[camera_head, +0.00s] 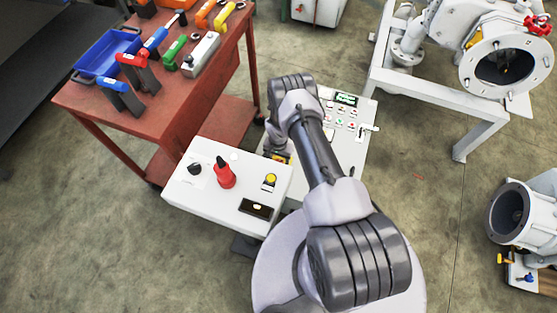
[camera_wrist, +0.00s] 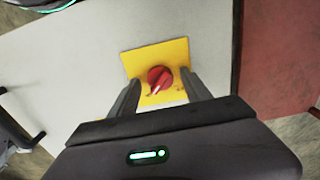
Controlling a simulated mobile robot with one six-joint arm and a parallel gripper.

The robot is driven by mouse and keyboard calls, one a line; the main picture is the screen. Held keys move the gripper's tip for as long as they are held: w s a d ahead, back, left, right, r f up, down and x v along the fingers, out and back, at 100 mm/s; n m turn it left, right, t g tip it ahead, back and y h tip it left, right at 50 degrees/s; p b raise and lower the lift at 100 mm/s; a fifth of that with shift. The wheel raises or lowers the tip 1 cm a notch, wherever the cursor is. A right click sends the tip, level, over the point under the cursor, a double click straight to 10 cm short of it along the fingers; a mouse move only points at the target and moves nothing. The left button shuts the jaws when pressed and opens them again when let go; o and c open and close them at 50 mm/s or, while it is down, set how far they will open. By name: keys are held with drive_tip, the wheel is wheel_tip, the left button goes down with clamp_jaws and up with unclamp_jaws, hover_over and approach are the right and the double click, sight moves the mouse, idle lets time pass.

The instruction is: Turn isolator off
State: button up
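The isolator is a red rotary knob (camera_wrist: 160,78) on a square yellow plate (camera_wrist: 176,55), fixed to a light grey panel (camera_wrist: 85,58) in the wrist view. The knob's pale pointer slants toward the lower left of that picture. My gripper (camera_wrist: 161,83) is open, with one dark finger on each side of the knob and gaps between them. I cannot tell whether the fingertips reach the knob's depth. In the head view my arm hides the knob and most of the gripper.
A white control box (camera_head: 228,186) with a red knob and yellow button stands left of my arm. A button panel (camera_head: 352,135) lies to its right. A red tool table (camera_head: 130,95) is at the upper left. A white-framed machine (camera_head: 440,95) stands right.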

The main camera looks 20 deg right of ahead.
clamp_jaws()
drive_tip(key=n+b, duration=0.2)
drive_tip(key=n, duration=0.2)
drive_tip(key=shift+f+b, duration=0.1)
drive_tip(key=shift+b, duration=0.25)
drive_tip(key=n+b, duration=0.2)
drive_tip(key=n, duration=0.3)
drive_tip(key=n+b, duration=0.1)
drive_tip(key=n, duration=0.3)
drive_tip(key=shift+n+b, duration=0.4)
drive_tip(key=shift+n, duration=2)
